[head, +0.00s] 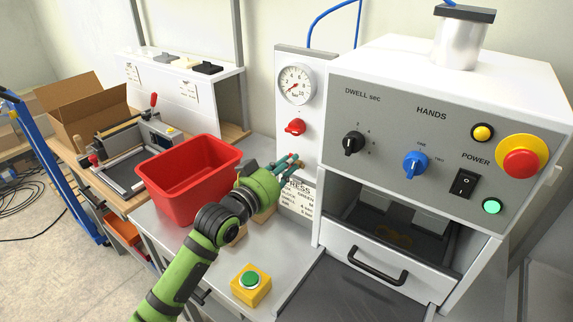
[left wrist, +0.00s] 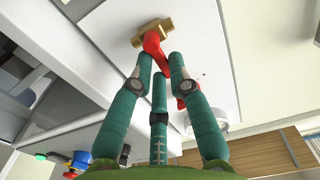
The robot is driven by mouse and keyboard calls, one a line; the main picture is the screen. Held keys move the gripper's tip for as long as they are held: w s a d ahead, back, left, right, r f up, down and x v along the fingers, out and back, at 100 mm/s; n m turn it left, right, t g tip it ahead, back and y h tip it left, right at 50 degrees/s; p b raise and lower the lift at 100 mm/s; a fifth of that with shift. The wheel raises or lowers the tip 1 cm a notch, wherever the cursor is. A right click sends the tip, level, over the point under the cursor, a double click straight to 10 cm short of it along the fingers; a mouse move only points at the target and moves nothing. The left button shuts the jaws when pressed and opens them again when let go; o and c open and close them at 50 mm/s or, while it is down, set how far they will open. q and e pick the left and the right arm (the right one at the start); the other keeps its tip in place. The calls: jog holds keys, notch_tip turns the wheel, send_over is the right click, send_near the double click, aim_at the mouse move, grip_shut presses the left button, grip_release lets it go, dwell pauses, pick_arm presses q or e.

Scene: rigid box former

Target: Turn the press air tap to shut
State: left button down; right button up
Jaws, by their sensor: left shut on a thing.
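The press air tap shows in the left wrist view as a brass body (left wrist: 152,32) with a red handle (left wrist: 154,46), on the white panel. My left gripper (left wrist: 160,66) has its green fingers closed around the red handle's end. In the head view my left gripper (head: 291,162) reaches the white gauge panel (head: 316,100), below the gauge (head: 297,84) and a red knob (head: 294,127). There the fingers hide the tap. How far the handle is turned is hard to tell. My right gripper is out of view.
A red bin (head: 187,178) stands close left of my left gripper. A yellow box with a green button (head: 250,285) is on the bench in front. The press (head: 440,120), with its knobs and drawer handle (head: 377,266), stands to the right.

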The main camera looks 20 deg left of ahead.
pick_arm(q)
jog(key=c, duration=1.2)
grip_release()
jog(key=v, duration=1.2)
